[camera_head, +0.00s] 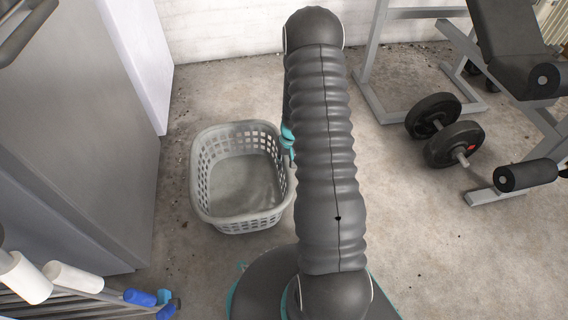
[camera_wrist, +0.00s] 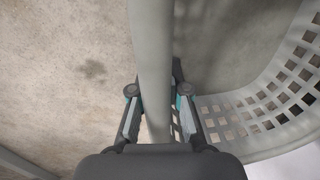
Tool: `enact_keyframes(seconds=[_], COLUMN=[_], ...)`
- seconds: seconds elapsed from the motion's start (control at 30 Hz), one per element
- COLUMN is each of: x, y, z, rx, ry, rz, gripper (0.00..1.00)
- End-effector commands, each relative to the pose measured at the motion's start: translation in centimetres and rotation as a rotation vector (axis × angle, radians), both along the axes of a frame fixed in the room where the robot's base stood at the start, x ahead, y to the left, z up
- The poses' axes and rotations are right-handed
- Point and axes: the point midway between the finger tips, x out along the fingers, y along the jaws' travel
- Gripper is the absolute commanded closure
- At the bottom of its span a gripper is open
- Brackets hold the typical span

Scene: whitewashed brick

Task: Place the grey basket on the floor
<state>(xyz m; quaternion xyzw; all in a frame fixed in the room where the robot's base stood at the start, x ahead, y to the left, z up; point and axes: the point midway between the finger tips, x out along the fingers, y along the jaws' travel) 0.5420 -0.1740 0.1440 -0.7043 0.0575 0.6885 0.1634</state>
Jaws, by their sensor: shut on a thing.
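The grey basket (camera_head: 240,222) is an empty plastic laundry basket with a grid of holes in its walls. It stands upright, left of my arm in the head view. My gripper (camera_wrist: 157,95) is shut on the basket's rim (camera_wrist: 152,45), which runs between its two fingers in the wrist view. In the head view only a small teal part of my gripper (camera_head: 288,140) shows at the basket's right side; my arm hides the rest. Whether the basket's bottom touches the floor (camera_head: 440,230) or hangs a little above it, I cannot tell.
A grey cabinet (camera_head: 75,130) stands on the left. A weight bench (camera_head: 515,70) and a dumbbell (camera_head: 445,130) are at the right. A rack with white and blue handles (camera_head: 75,280) is at the lower left. The floor at the lower right is clear.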

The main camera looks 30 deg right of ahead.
Motion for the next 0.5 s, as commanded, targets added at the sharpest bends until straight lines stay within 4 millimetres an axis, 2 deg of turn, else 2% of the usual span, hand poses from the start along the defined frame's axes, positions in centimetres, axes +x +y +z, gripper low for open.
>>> enact_keyframes(seconds=[0.27, 0.3, 0.4, 0.5], x=[0.07, 0.02, 0.02, 0.02], y=[-0.02, -0.01, -0.01, -0.01], z=[-0.11, -0.21, -0.12, -0.12], rx=[0.0, 0.0, 0.0, 0.0], ry=[-0.001, -0.001, -0.001, -0.001], rz=[0.0, 0.0, 0.0, 0.0], gripper=[1.0, 0.82, 0.6, 0.6])
